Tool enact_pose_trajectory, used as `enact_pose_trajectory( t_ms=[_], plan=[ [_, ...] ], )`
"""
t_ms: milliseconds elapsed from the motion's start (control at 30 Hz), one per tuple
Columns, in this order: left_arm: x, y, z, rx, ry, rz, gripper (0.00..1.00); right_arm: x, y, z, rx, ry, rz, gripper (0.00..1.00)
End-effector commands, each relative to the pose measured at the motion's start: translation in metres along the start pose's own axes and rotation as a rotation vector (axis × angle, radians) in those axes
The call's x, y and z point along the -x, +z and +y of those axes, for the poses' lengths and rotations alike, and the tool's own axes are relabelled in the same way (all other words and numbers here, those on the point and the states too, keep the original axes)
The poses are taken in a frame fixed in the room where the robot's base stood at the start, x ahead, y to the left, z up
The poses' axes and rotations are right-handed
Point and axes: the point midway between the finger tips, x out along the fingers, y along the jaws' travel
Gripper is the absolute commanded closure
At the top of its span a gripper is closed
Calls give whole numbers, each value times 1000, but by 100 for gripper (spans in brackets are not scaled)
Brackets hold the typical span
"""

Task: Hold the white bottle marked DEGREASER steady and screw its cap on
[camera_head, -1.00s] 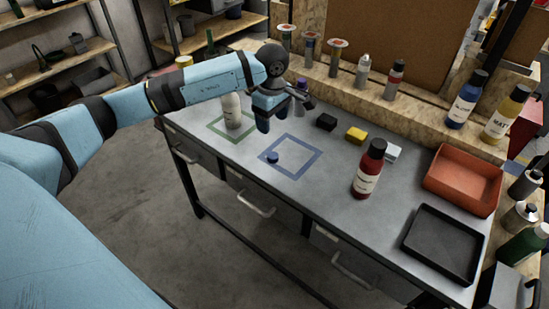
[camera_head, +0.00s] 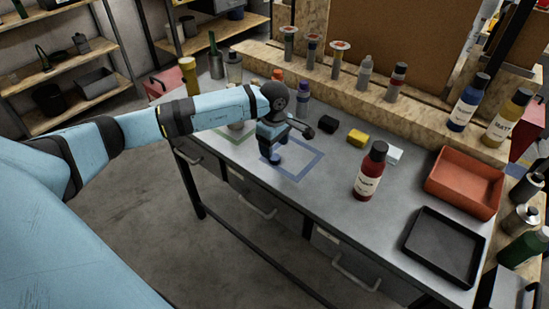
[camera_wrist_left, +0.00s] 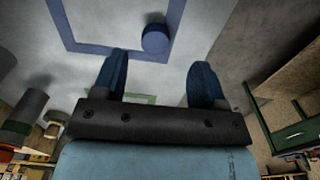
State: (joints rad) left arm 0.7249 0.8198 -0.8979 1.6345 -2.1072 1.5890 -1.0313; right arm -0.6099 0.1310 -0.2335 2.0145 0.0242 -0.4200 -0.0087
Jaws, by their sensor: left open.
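A small round blue cap (camera_wrist_left: 155,39) lies on the bench at the edge of the blue-outlined square (camera_head: 315,163). My left gripper (camera_head: 275,153) points down over the cap in the head view. In the left wrist view its two blue fingers (camera_wrist_left: 158,75) are apart with nothing between them, and the cap shows beyond the fingertips. My right gripper is not in view.
A red bottle (camera_head: 370,172) stands right of the blue square. Black (camera_head: 327,124) and yellow (camera_head: 357,138) blocks lie behind. An orange bin (camera_head: 464,207) and black tray (camera_head: 412,245) fill the right end. Several bottles line the back ledge.

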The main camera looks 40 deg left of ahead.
Motion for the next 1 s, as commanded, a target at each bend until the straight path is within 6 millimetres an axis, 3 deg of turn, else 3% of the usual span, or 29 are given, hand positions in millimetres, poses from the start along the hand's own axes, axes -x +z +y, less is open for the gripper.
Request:
enact_pose_trajectory(
  t_ms=[133,500,867,1000],
  plan=[
    [-5,0,0,0,-2,-1,34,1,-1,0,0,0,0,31],
    [-50,-3,4,1,-1,-1,34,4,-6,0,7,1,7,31],
    [-52,-3,5,0,0,0,34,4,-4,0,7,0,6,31],
    [-52,-3,5,0,0,0,66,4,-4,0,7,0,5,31]
  ],
)
